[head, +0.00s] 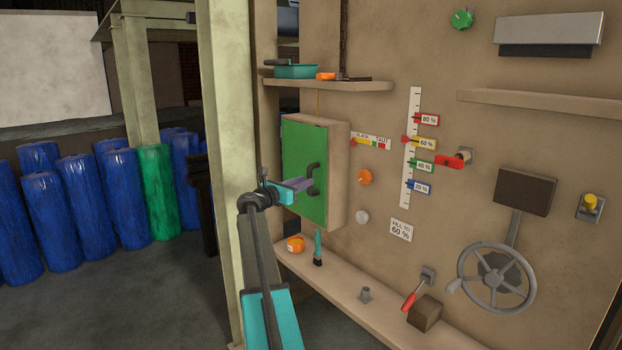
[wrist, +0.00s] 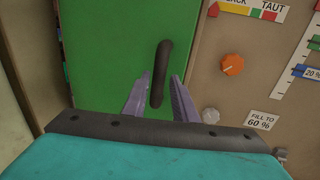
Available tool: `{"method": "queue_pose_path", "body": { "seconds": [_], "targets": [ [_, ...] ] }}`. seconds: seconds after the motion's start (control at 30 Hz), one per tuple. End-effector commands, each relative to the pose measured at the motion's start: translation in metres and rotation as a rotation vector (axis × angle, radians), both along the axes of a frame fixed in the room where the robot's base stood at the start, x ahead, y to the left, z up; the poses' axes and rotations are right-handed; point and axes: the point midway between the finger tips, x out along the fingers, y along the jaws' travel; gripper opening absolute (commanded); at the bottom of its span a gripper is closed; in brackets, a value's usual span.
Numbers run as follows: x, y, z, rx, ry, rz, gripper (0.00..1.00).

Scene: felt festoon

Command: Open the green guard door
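The green guard door (head: 301,160) is the front of a shallow box on the beige panel and looks shut. Its dark handle (head: 313,178) is an upright bar near the door's right edge. In the wrist view the green door (wrist: 105,50) fills the upper left, and the handle (wrist: 160,75) stands between my two purple fingers. My gripper (wrist: 162,85) is open, with a finger on each side of the handle and a visible gap to it. In the head view my gripper (head: 303,184) is at the door's lower right, in front of the handle.
A shelf (head: 330,85) with a teal tray sits above the box. A lower ledge (head: 340,283) carries an orange tape roll and a teal-handled tool. An orange knob (head: 364,177) is right of the box. A pale post (head: 232,150) stands close left of the door.

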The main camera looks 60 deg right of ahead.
Motion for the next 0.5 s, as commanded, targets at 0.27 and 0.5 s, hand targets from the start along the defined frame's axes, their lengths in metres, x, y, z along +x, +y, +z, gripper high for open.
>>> {"method": "queue_pose_path", "body": {
  "seconds": [0.27,0.5],
  "targets": [
    [-0.004,-0.034,0.001,0.0,0.0,-0.001,0.25],
    [-0.006,-0.042,0.0,0.0,-0.001,-0.001,0.25]
  ]
}}
